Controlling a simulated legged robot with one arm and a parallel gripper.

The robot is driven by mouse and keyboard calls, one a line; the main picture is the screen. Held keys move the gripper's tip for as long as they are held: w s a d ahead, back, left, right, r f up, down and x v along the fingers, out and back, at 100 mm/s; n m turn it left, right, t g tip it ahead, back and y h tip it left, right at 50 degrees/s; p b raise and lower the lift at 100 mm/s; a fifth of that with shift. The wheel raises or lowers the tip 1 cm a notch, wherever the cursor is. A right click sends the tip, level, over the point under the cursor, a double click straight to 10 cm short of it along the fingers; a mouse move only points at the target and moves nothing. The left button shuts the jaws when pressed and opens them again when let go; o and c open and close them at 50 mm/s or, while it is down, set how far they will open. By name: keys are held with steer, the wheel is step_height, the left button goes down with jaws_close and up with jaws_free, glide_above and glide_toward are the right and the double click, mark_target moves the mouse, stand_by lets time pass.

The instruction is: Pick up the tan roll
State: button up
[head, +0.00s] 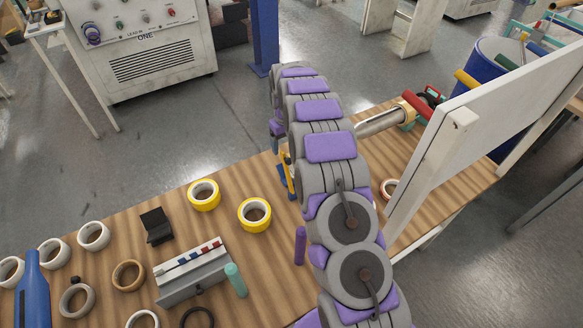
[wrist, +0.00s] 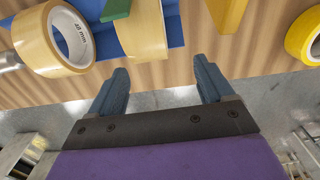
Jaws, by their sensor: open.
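In the wrist view, a tan roll (wrist: 75,38) with a white core marked "48 mm" is at the upper left. A second tan piece (wrist: 142,32) is right of it, against blue and green parts. My gripper (wrist: 160,80) is open and empty, its two blue-grey fingers apart from both. In the head view, a brownish-tan ring (head: 128,276) lies flat on the table at left. My arm hides most of my gripper there. I cannot tell which of these is the tan roll named.
The wooden table (head: 225,235) holds yellow rolls (head: 204,195), several white rolls, a black holder (head: 156,226), a grey box (head: 192,272) and a blue bottle (head: 33,292).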

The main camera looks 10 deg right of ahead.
mark_target(289, 155)
steer(key=d+f, duration=0.2)
steer(key=f, duration=0.1)
steer(key=shift+d+b, duration=0.25)
steer(key=shift+b, duration=0.05)
steer(key=f, duration=0.1)
steer(key=a+f, duration=0.1)
steer(key=f+b, duration=0.1)
steer(key=shift+a+f, duration=0.3)
steer(key=shift+f, duration=0.1)
steer(key=shift+a+r, duration=0.1)
steer(key=shift+a, duration=0.25)
steer(key=shift+d, duration=0.8)
steer(key=c, duration=0.4)
steer(key=shift+d, duration=0.15)
steer(key=c, duration=0.3)
steer(key=shift+a, duration=0.65)
steer(key=c, duration=0.4)
